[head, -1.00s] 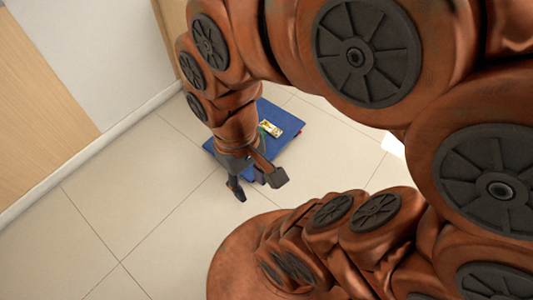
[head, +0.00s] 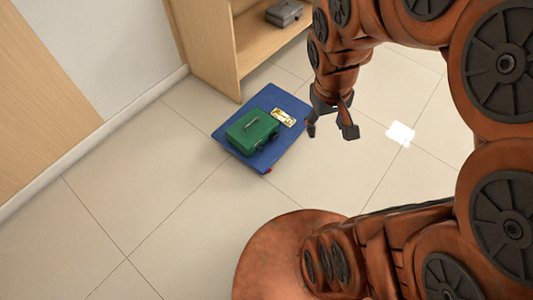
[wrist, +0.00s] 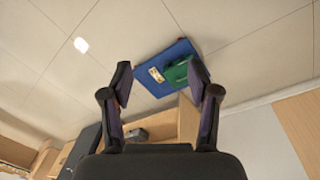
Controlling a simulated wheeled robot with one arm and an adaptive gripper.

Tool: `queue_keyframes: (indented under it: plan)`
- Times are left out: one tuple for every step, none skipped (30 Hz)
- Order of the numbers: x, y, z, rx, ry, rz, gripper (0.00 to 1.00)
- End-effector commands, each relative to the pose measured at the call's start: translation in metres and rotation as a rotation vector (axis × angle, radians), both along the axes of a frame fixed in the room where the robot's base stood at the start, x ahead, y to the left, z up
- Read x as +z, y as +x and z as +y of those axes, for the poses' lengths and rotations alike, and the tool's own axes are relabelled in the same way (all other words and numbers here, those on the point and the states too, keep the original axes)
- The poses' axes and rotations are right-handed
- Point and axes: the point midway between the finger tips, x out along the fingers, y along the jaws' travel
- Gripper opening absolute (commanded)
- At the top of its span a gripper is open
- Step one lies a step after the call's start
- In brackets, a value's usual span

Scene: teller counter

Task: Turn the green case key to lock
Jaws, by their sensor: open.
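A green case (head: 252,132) with a dark handle on top rests on a blue mat (head: 285,147) on the floor. Dark round parts show on its right side; I cannot tell which is the key. A small pale yellow item (head: 283,118) lies on the mat beside the case. My gripper (head: 330,132) is open and empty, above the floor to the right of the mat, apart from the case. In the wrist view the green case (wrist: 177,73) shows beyond my open fingers (wrist: 163,80), partly hidden by the right one.
A wooden shelf unit (head: 212,50) stands behind the mat, with a grey box (head: 284,12) on it. A wall runs along the left. Open tiled floor lies in front of and right of the mat. A bright patch (head: 400,133) shows on the tiles.

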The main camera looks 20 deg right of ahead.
Motion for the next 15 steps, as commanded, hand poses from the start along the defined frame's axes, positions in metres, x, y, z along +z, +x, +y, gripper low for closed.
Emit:
queue_keyframes:
  plan:
    - [-0.024, 0.02, -0.009, 0.005, -0.015, -0.023, 0.6]
    - [-0.032, 0.03, -0.014, 0.012, -0.025, -0.036, 0.6]
    - [-0.042, 0.046, -0.02, 0.02, -0.035, -0.062, 0.6]
    - [-0.05, 0.057, -0.025, 0.028, -0.045, -0.078, 0.6]
    - [-0.059, 0.068, -0.03, 0.034, -0.053, -0.093, 0.6]
    - [-0.069, 0.084, -0.036, 0.046, -0.064, -0.119, 0.6]
    - [-0.077, 0.095, -0.04, 0.053, -0.071, -0.135, 0.6]
    - [-0.085, 0.107, -0.045, 0.062, -0.078, -0.153, 0.6]
    - [-0.097, 0.121, -0.05, 0.075, -0.087, -0.175, 0.6]
    - [-0.105, 0.132, -0.054, 0.084, -0.093, -0.191, 0.6]
    - [-0.113, 0.143, -0.058, 0.096, -0.099, -0.21, 0.6]
    - [-0.126, 0.156, -0.063, 0.109, -0.105, -0.228, 0.6]
    - [-0.135, 0.166, -0.067, 0.121, -0.11, -0.245, 0.6]
    - [-0.144, 0.177, -0.07, 0.132, -0.114, -0.263, 0.6]
    - [-0.157, 0.189, -0.075, 0.148, -0.119, -0.281, 0.6]
